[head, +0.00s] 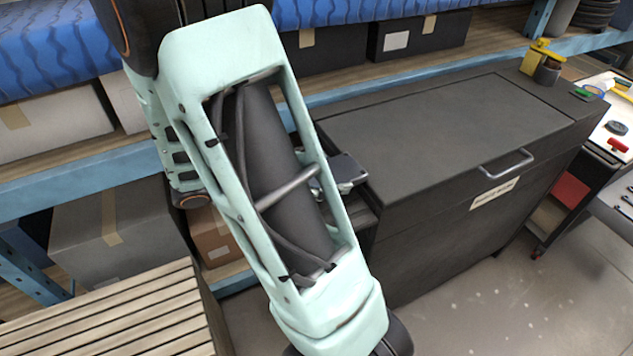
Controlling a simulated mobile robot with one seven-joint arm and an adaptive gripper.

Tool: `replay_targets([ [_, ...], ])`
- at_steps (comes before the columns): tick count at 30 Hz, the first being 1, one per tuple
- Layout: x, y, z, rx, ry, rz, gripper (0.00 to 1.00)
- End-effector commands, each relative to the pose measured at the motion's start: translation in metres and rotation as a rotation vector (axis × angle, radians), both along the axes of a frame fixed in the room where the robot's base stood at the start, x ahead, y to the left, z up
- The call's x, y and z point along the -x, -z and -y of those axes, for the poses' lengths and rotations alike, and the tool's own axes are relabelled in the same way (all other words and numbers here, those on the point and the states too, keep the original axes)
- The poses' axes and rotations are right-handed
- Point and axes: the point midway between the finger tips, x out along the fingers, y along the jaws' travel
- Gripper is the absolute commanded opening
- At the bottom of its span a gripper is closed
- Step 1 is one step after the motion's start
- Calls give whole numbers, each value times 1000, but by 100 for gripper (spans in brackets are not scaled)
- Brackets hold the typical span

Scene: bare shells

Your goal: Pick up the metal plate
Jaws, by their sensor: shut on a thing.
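My gripper (340,174) shows only in part, as a grey and dark shape behind my pale green arm, at the left edge of the dark cabinet. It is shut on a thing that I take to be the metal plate. My arm covers most of this spot, so I cannot make out the plate's outline or how it sits in the fingers.
A dark cabinet (440,125) with a lid and a metal handle (507,163) stands right of my gripper. A yellow-topped item (541,58) is at its back right corner. Shelves with boxes (112,232) are behind and left. A slatted wooden crate (110,315) is at lower left. Floor is clear at lower right.

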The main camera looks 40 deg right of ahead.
Motion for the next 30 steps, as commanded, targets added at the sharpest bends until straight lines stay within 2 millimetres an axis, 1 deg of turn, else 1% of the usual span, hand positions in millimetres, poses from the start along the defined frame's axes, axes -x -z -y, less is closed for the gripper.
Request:
replay_targets([
  [1, 5, -11, 5, 2, 2, 5, 23],
  [5, 19, -33, 17, 1, 2, 5, 23],
  [6, 27, -37, 23, 2, 4, 5, 23],
  [9, 46, -47, 40, 3, 5, 3, 23],
  [14, 71, -62, 62, 2, 5, 3, 23],
  [16, 74, -61, 66, 2, 0, 6, 23],
  [21, 81, -66, 73, 2, 1, 4, 23],
  [30, 86, -71, 77, 2, -1, 1, 23],
])
